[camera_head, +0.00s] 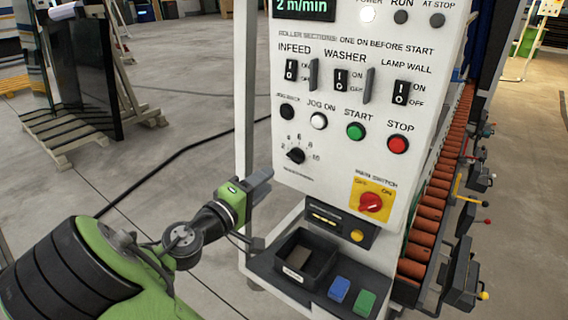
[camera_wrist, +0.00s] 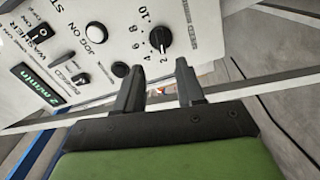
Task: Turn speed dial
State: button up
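The speed dial (camera_head: 296,155) is a small black round knob with a white pointer mark and a printed scale up to 10, low on the left of the white control panel (camera_head: 330,100). It also shows in the wrist view (camera_wrist: 160,37), just beyond my fingertips. My gripper (camera_head: 262,180) is to the lower left of the dial in the head view. In the wrist view my gripper (camera_wrist: 158,78) has its two dark fingers apart with nothing between them. The dial appears clear of the fingers. The display (camera_head: 304,6) reads 2 m/min.
Above the dial are the black jog button (camera_head: 287,112), white jog-on button (camera_head: 319,121), green start button (camera_head: 355,131) and red stop button (camera_head: 398,144). A red main switch (camera_head: 371,202) is lower right. A tray (camera_head: 300,262) juts out below. Open floor lies left.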

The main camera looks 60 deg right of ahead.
aim_at(292, 159)
jog(key=d, duration=0.3)
jog(key=s+d, duration=0.1)
jog(key=d, duration=0.6)
jog(key=shift+s, duration=0.2)
grip_shut()
